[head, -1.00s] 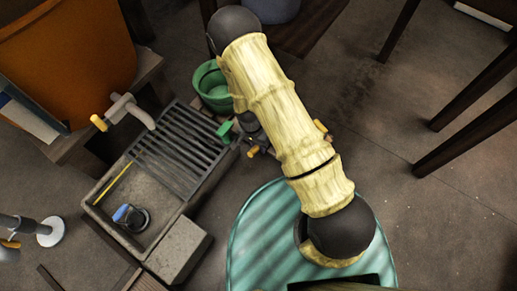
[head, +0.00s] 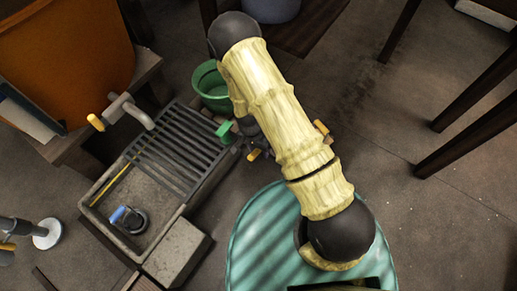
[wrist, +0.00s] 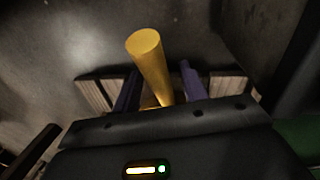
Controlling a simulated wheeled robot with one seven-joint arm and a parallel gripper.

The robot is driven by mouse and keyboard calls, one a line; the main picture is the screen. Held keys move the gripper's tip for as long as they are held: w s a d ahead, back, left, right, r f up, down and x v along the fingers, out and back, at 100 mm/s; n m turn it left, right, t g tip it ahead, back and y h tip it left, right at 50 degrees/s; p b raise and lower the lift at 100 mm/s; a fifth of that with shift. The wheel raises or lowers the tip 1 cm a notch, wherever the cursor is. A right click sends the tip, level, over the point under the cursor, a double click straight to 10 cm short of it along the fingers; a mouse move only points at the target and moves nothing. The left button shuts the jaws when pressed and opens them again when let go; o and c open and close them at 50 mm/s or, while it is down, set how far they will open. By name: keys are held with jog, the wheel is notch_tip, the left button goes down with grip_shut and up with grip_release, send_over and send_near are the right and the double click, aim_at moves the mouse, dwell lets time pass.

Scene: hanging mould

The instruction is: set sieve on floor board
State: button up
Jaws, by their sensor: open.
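In the wrist view my gripper (wrist: 158,80) is open. Its two purple fingers stand apart on either side of a yellow rod (wrist: 150,60) that looks like a handle; contact cannot be told. In the head view my arm hides most of the gripper, and a yellow end (head: 254,155) shows beside it, perhaps the same rod. No sieve mesh or bowl can be made out. A dark wooden board (head: 318,35) lies on the floor at the top, bearing a grey bucket; whether it is the floor board is unclear.
A stone sink (head: 165,235) with a slatted rack (head: 180,145) stands at left, near a green bucket (head: 207,88). An orange tub (head: 70,60) is at upper left. A round teal striped surface (head: 260,240) is at the bottom. Dark legs (head: 465,135) stand at right; floor between is clear.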

notch_tip(320, 180, up, 12)
jog(key=w+a+p, duration=0.1)
jog(key=a+p, duration=0.1)
jog(key=p, duration=0.6)
jog(key=shift+w+d, duration=0.1)
dwell(0.3)
jog(key=d+r+n+t+y, duration=0.1)
jog(key=d+r+n, duration=0.15)
jog(key=r, duration=0.65)
jog(key=d+r+n+t, duration=0.1)
jog(key=d+r, duration=0.3)
jog(key=r, duration=0.6)
jog(key=s+d+r+n+t, duration=0.1)
jog(key=s+d+r+n, duration=0.2)
jog(key=s+d+r, duration=0.4)
notch_tip(320, 180, up, 4)
jog(key=shift+s+r+t+y, duration=0.1)
jog(key=shift+s+t+y, duration=0.1)
jog(key=shift+t+y, duration=0.1)
